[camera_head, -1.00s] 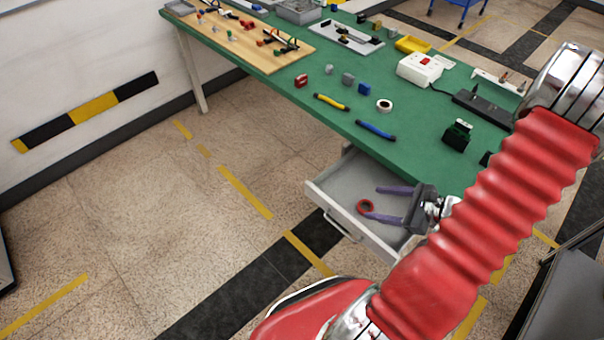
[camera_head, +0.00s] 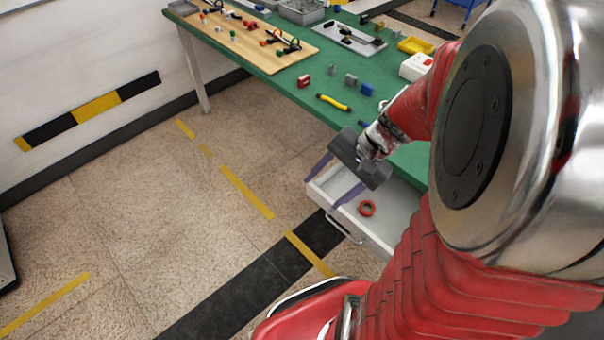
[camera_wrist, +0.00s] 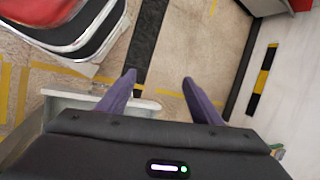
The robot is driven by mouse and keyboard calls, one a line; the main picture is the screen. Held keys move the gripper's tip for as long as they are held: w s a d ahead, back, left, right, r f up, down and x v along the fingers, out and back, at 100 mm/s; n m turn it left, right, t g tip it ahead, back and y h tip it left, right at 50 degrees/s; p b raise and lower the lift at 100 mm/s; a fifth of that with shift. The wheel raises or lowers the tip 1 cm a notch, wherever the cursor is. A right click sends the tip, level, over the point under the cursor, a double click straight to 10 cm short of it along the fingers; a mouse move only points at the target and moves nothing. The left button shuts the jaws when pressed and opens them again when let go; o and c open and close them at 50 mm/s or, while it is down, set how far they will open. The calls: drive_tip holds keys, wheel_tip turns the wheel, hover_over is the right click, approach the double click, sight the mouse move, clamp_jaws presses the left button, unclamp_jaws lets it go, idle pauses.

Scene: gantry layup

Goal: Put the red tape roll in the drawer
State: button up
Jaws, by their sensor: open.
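The red tape roll (camera_head: 367,208) lies flat inside the open drawer (camera_head: 398,196), on its light grey floor. The drawer is pulled out under the green table (camera_head: 275,85), and my arm hides its right part. My gripper (camera_head: 322,188) is open and empty, with its two purple fingers apart. It is above the drawer's left front part, to the left of the roll and clear of it. In the wrist view my open fingers (camera_wrist: 158,88) point over the floor, and the roll is not seen there.
On the table are a yellow-handled tool (camera_head: 334,102), a red block (camera_head: 304,81), a blue block (camera_head: 367,89) and a wooden board (camera_head: 245,38) with small parts. The floor left of the drawer is clear. My arm hides the table's right side.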

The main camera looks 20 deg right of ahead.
drive_tip(key=s+a+r+n+t+h, duration=0.1)
drive_tip(key=s+a+r+n+h, duration=0.1)
drive_tip(key=a+r+n, duration=0.2)
drive_tip(key=s+a+r+n+t+h, duration=0.2)
drive_tip(key=a+r+n+h, duration=0.1)
drive_tip(key=r+n, duration=0.4)
drive_tip(key=shift+s+a+r+n, duration=0.35)
drive_tip(key=shift+a+r, duration=0.35)
drive_tip(key=shift+r, duration=0.65)
